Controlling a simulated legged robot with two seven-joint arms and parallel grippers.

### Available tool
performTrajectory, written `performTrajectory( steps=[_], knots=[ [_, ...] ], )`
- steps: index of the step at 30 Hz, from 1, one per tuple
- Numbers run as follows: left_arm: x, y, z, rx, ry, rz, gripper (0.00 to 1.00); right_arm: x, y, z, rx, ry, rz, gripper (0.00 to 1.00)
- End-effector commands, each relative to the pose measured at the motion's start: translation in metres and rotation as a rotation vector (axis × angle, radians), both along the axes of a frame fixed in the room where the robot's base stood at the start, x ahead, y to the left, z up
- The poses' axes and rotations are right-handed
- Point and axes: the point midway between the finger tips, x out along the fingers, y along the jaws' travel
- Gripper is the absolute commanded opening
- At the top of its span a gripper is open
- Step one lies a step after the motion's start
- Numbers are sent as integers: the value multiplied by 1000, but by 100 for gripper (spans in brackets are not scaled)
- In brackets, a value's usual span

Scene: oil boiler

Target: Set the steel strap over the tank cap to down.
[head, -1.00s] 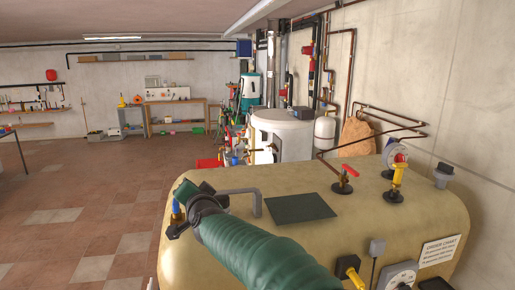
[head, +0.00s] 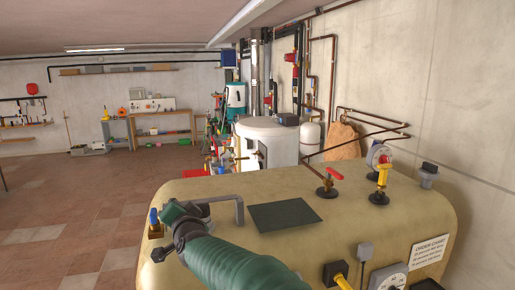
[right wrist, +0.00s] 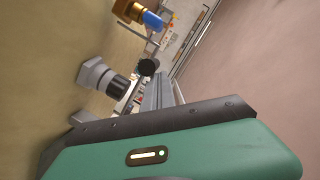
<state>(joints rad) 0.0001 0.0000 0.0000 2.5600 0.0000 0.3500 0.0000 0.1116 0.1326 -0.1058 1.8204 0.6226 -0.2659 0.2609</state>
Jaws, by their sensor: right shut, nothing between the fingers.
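A grey bent metal bar (head: 220,197), which looks like the steel strap, runs over the left part of the beige tank (head: 345,225); its right end bends down to the tank top. My right gripper (head: 172,212) is in front of its left end and hides that end. No tank cap can be made out for certain; a grey and black fitting (right wrist: 100,76) shows in the right wrist view. The right gripper's shut, empty fingers (right wrist: 163,90) point towards the gap beside it; contact cannot be told. My left gripper is not in view.
A blue-topped brass fitting (head: 154,218) stands at the tank's left edge, close to my right gripper. The floor (head: 85,215) left of the tank is clear.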

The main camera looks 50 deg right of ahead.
Motion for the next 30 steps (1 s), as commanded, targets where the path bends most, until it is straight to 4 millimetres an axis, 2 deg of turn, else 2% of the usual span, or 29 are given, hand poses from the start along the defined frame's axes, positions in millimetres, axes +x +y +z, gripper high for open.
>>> performTrajectory(
  steps=[1, 4, 9, 11, 16, 21, 27, 29, 30],
  knots=[
    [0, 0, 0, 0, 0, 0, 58, 2, 9, -7, 6, 16, 18, 0],
    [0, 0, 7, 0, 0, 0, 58, 3, 7, 3, 6, 15, 17, 0],
    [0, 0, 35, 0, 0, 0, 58, 6, -7, 45, 6, 3, 10, 0],
    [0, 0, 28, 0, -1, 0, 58, -11, 4, 42, 9, 0, 13, 0],
    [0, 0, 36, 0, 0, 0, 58, -53, 19, 56, 10, -3, 7, 0],
    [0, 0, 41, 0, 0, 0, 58, -75, 31, 60, 9, -1, 4, 0],
    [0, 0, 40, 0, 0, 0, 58, -80, 33, 59, 7, 1, 3, 0],
    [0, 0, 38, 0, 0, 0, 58, -80, 35, 53, 3, 10, 10, 0],
    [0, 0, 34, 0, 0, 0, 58, -79, 38, 44, -4, 25, 22, 0]
  ],
)
